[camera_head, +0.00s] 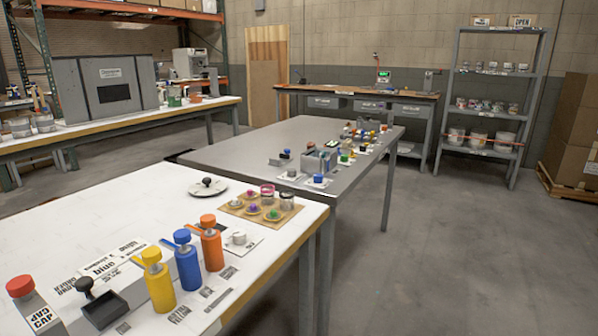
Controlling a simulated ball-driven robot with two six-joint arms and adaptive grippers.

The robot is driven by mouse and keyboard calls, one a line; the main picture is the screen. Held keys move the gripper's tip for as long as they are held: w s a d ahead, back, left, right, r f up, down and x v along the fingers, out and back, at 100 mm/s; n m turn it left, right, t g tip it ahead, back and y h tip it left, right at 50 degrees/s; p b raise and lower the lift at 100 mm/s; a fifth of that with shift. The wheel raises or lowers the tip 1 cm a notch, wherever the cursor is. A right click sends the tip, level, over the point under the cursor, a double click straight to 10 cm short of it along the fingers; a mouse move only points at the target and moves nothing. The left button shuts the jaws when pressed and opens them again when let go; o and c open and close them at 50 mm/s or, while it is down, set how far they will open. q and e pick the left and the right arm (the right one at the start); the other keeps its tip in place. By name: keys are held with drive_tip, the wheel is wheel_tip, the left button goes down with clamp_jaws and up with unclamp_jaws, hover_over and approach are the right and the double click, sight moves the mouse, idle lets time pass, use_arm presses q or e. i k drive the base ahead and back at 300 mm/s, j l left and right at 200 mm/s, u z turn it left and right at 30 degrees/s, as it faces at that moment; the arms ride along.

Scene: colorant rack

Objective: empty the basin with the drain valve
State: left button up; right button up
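A small black square basin (106,311) sits near the front left of the white table. A black ball-topped knob (86,285) stands at its back left edge; it may be the drain valve, but no label on it can be read. The basin's inside looks dark, and I cannot tell whether it holds liquid. A second black knob (207,181) sits on a round pale plate (208,189) farther back on the same table. Neither of my grippers is in view.
Yellow (159,288), blue (188,268) and orange (212,249) bottles stand right of the basin on the white table (130,205). A red-capped block (36,306) stands left. A brown tray (262,208) holds small coloured items.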

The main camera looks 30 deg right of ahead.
sight(290, 172)
drive_tip(key=z, duration=1.05)
drive_tip(key=u, duration=0.65)
drive_tip(key=i+l+u, duration=0.15)
drive_tip(key=l+u, duration=0.15)
drive_tip(key=i+l+u, duration=0.1)
drive_tip(key=l+u, duration=0.2)
drive_tip(key=l, duration=0.15)
drive_tip(key=i+l+u, duration=0.1)
drive_tip(key=l+u, duration=0.25)
